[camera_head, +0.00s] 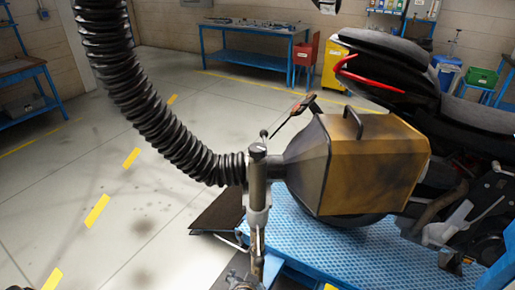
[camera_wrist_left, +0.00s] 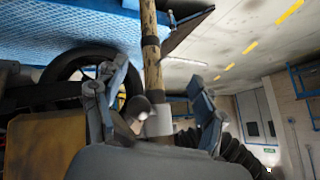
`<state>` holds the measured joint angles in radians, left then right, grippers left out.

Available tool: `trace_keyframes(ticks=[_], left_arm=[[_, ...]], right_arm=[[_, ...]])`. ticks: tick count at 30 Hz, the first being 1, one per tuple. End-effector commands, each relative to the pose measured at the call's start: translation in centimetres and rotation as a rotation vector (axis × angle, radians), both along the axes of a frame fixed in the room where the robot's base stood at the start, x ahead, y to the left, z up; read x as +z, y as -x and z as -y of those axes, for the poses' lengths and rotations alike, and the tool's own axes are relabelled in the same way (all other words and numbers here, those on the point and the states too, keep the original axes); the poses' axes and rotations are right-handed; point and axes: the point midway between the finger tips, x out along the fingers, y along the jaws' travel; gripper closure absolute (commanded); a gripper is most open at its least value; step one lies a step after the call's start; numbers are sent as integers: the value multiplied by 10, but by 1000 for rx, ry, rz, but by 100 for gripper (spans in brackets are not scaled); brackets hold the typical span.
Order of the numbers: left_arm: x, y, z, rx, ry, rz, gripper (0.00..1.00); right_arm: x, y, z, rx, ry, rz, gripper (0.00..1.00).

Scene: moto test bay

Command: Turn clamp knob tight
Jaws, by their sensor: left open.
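A stand post (camera_head: 257,180) with a pale clamp collar (camera_head: 257,216) rises in front of the yellow exhaust hood (camera_head: 365,165). In the left wrist view, which looks upside down, my left gripper (camera_wrist_left: 155,95) is open, with its fingers apart on either side of the worn brown post (camera_wrist_left: 151,55). A pale collar (camera_wrist_left: 158,121) and a rounded dark part (camera_wrist_left: 135,106), which looks like the clamp knob, show between the fingers, nearer the left one. Contact cannot be told. I cannot make out the left gripper in the head view. My right gripper is not in view.
A black ribbed hose (camera_head: 165,130) hangs from the upper left to the hood. A motorcycle (camera_head: 390,55) stands behind the hood on a blue lift platform (camera_head: 335,240). A blue workbench (camera_head: 255,40) is at the back. The floor at left is clear.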

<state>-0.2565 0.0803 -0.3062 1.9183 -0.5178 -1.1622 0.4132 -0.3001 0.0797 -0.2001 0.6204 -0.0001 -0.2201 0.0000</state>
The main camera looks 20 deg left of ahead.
Motion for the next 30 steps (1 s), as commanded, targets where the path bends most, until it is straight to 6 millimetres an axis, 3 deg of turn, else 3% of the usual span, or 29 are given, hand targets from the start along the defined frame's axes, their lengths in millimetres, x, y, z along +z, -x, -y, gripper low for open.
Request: trace_keyframes(ticks=[3,9,15,20,26,30], left_arm=[[70,-22,-6,95,-15,147,29],[167,-76,-3,220,-68,493,29],[265,-101,8,305,-73,838,29],[296,-104,11,327,-68,951,29],[302,-123,-2,327,-74,959,29],[303,-147,-19,327,-75,958,29]], right_arm=[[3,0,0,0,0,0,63],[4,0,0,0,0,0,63],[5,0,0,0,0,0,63],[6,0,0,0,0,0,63],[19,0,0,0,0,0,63],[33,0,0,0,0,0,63]])
